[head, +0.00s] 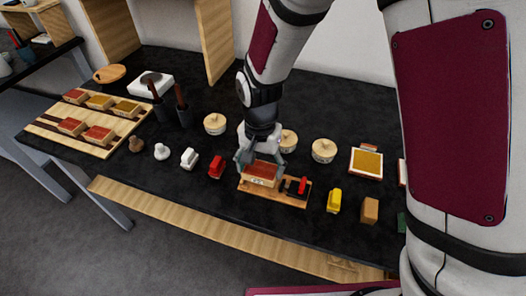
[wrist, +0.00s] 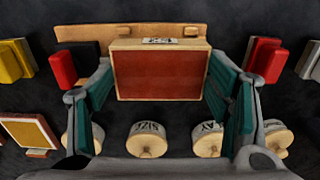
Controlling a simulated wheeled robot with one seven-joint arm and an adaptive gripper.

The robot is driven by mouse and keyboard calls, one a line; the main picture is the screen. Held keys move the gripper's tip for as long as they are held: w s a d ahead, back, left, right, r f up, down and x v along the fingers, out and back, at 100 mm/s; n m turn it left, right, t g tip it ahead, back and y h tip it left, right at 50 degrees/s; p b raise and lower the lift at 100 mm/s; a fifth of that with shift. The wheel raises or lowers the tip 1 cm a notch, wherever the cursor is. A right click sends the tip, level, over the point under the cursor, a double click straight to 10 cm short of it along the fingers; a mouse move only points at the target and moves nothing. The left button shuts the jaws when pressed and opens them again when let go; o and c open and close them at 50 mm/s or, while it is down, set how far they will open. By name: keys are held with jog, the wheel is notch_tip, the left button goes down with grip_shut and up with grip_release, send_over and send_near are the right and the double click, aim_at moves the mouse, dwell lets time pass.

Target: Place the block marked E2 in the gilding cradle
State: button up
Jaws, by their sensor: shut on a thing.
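A wooden block with a dark red top (head: 262,172) is between the fingers of my gripper (head: 260,162), which is shut on its two sides. The wrist view shows the block's red face (wrist: 160,75) level between the teal finger pads (wrist: 160,88). A small label is on its far edge, too small to read surely. The wooden gilding cradle (head: 290,198) lies under and around the block, with a red and black clamp piece (head: 299,187) at its right end. The block is at the cradle's left part; whether it rests on the cradle floor is unclear.
A wooden rack (head: 48,118) with several red- and gold-topped blocks is at the left. Round lidded pots (head: 323,151) stand behind the cradle. Red (head: 216,167), white and yellow (head: 334,200) small items flank it. A gold-faced tray (head: 367,162) is at the right.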

aim_at(264, 167)
jog(key=shift+w+d+f, duration=0.1)
jog(key=shift+w+d, duration=0.2)
jog(key=shift+d, duration=0.1)
jog(key=shift+f, duration=1.7)
jog(key=shift+f, duration=0.15)
jog(key=o, duration=1.3)
jog(key=shift+c, duration=0.2)
notch_tip(264, 167, up, 12)
jog(key=shift+r, duration=0.25)
